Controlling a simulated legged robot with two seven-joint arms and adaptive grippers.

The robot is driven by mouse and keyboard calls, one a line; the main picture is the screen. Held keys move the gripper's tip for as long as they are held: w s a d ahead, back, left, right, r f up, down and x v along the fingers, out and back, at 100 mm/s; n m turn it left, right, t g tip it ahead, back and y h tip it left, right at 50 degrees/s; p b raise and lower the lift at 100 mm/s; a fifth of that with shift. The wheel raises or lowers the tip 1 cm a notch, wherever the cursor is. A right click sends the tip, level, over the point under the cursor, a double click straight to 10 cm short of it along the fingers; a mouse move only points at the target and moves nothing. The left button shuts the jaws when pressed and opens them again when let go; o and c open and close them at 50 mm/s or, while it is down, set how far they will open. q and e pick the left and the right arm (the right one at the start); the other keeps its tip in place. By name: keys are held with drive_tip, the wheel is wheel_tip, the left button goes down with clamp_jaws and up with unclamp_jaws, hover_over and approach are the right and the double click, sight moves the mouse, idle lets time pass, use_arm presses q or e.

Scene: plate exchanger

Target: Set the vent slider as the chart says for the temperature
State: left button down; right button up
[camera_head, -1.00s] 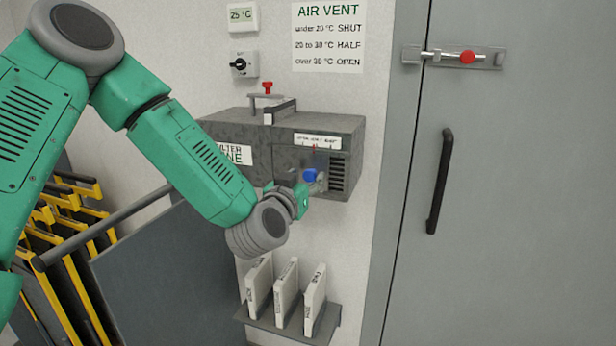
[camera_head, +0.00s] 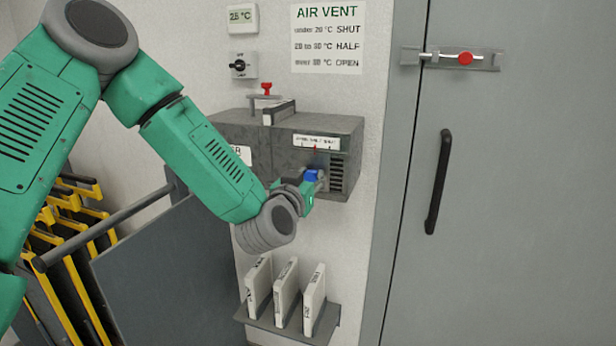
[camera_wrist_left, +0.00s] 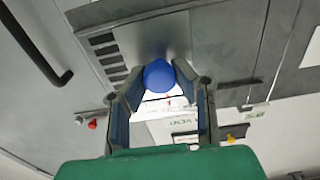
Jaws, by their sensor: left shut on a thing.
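The blue knob of the vent slider (camera_head: 311,175) is on the front of the grey vent box (camera_head: 230,133). My left gripper (camera_head: 314,183) is shut on the blue knob, which also shows between its fingers in the left wrist view (camera_wrist_left: 159,76). Vent slots (camera_head: 336,176) show to the right of the knob, and a small scale label (camera_head: 317,142) with a red mark sits above it. The thermometer display (camera_head: 240,16) reads 25 °C. The air vent chart (camera_head: 328,38) gives 20 to 30 °C as HALF. My right gripper is not in view.
A rotary switch (camera_head: 243,65) is on the wall above the box. A rack of white booklets (camera_head: 287,325) hangs below. A grey door with a black handle (camera_head: 439,182) and a red-knobbed bolt (camera_head: 465,58) is at right. Yellow folded frames (camera_head: 50,240) stand at left.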

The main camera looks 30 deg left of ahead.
use_arm(q)
drive_tip(key=c, duration=1.3)
unclamp_jaws()
drive_tip(key=shift+f, duration=0.1)
drive_tip(key=v, duration=1.1)
drive_tip(key=shift+s+d, duration=0.2)
drive_tip(key=shift+s, duration=0.1)
drive_tip(key=shift+f, duration=0.1)
